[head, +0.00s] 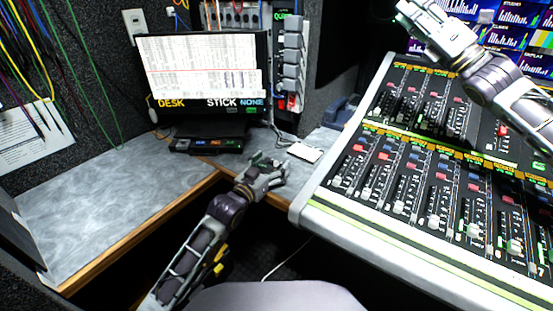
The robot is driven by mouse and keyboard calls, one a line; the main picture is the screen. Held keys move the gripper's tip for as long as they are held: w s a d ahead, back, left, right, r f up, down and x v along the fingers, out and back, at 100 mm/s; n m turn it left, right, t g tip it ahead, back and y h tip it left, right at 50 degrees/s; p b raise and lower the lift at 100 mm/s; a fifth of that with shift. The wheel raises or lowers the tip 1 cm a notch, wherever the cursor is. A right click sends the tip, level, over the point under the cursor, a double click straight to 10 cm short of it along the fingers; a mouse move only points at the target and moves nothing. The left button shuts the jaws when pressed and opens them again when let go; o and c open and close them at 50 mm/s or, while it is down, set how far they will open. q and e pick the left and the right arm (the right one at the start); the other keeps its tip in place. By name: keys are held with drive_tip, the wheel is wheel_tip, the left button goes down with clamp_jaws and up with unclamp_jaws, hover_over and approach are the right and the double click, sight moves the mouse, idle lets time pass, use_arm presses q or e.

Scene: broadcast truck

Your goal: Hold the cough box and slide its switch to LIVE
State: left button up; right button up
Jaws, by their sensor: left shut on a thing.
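My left gripper (268,167) is at the front of the desk, left of the mixing console. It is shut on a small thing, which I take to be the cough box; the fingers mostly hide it. Its switch and lettering cannot be made out. My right gripper (408,12) is high over the back of the console, near the top edge of the view, well apart from the left one. Its fingertips are too small and cut close to tell whether they are open.
A white card-like item (304,152) lies just right of my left gripper. A low black box with coloured keys (207,145) sits under the monitor (200,75). The mixing console (430,185) fills the right. The desk's left part (100,195) is clear.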

drive_tip(key=w+d+f+m+g+h, duration=0.1)
drive_tip(key=w+d+f+m+h, duration=0.4)
drive_tip(key=w+m+h, duration=0.5)
drive_tip(key=w+d+f+m+h, duration=0.2)
drive_tip(key=w+f+m+h, duration=0.6)
drive_tip(key=w+m+h, duration=0.1)
drive_tip(key=s+a+f+m+g, duration=0.2)
drive_tip(key=a+f+m+g, duration=0.15)
drive_tip(key=a, duration=0.25)
drive_tip(key=s+a+f+m+g+h, duration=0.1)
drive_tip(key=s+a+f+m+g, duration=0.2)
drive_tip(key=a, duration=0.4)
drive_tip(key=s+a+f+m+g, duration=0.2)
drive_tip(key=a+f+m+g, duration=0.2)
drive_tip(key=a+f+g, duration=0.15)
drive_tip(key=s+a+f+n+g+y, duration=0.1)
drive_tip(key=s+a+f+g+y, duration=0.1)
drive_tip(key=s+a, duration=0.3)
drive_tip(key=s+a+f+n+g+y, duration=0.1)
drive_tip(key=s+a, duration=0.5)
drive_tip(key=a, duration=0.7)
drive_tip(key=shift+s+a+f+n+g+y, duration=0.35)
drive_tip(key=shift+n+g+y, duration=0.5)
drive_tip(key=shift+g, duration=0.25)
